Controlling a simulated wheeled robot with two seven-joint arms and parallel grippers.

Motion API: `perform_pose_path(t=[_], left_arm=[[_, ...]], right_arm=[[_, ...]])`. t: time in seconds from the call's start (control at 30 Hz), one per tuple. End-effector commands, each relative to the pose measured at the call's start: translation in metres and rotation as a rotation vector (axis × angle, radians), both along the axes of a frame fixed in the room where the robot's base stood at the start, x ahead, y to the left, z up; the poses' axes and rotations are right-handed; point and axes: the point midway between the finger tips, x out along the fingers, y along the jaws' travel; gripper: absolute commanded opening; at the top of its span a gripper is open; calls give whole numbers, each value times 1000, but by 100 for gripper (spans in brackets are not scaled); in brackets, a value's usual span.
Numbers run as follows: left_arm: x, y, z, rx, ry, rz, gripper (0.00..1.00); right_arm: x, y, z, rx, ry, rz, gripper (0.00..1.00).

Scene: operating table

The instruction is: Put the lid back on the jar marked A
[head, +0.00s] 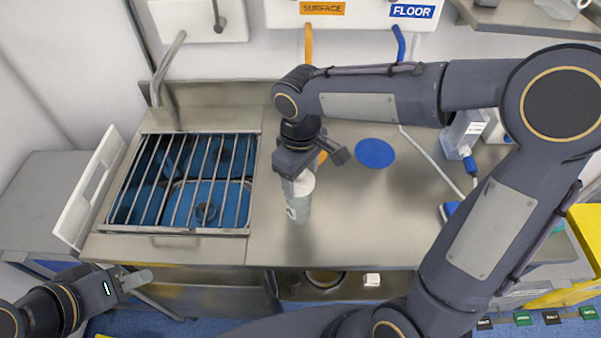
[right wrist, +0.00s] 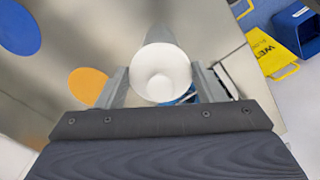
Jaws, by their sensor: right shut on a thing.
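A pale grey jar (head: 298,208) stands upright on the steel counter, right of the sink, with a dark mark low on its side that is too small to read. The white round lid (head: 304,183) is over the jar's top. My right gripper (head: 303,173) is above the jar and shut on the lid. In the right wrist view the white lid (right wrist: 162,72) sits between the two fingers, with the grey jar body (right wrist: 160,38) beyond it. I cannot tell whether lid and jar touch. My left gripper (head: 137,280) is low at the left, away from the jar; its finger opening is unclear.
A sink with a barred rack (head: 190,180) is left of the jar. A blue disc (head: 375,153) lies to the right, and an orange disc (right wrist: 88,85) shows beside the gripper in the right wrist view. A bottle (head: 462,135) stands at the back right. The counter right of the jar is mostly clear.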

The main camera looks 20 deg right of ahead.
Motion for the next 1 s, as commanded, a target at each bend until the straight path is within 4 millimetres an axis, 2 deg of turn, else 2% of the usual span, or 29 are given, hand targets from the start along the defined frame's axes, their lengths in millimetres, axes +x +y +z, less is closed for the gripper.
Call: perform_pose_path(t=[0.83, 0.87, 1.0], left_arm=[[0, 0, 0, 0, 0, 0, 36], [0, 0, 0, 0, 0, 0, 36], [0, 0, 0, 0, 0, 0, 36]], right_arm=[[0, 0, -2, 0, 0, 0, 41], [0, 0, -2, 0, 0, 0, 65], [0, 0, -2, 0, 0, 0, 83]])
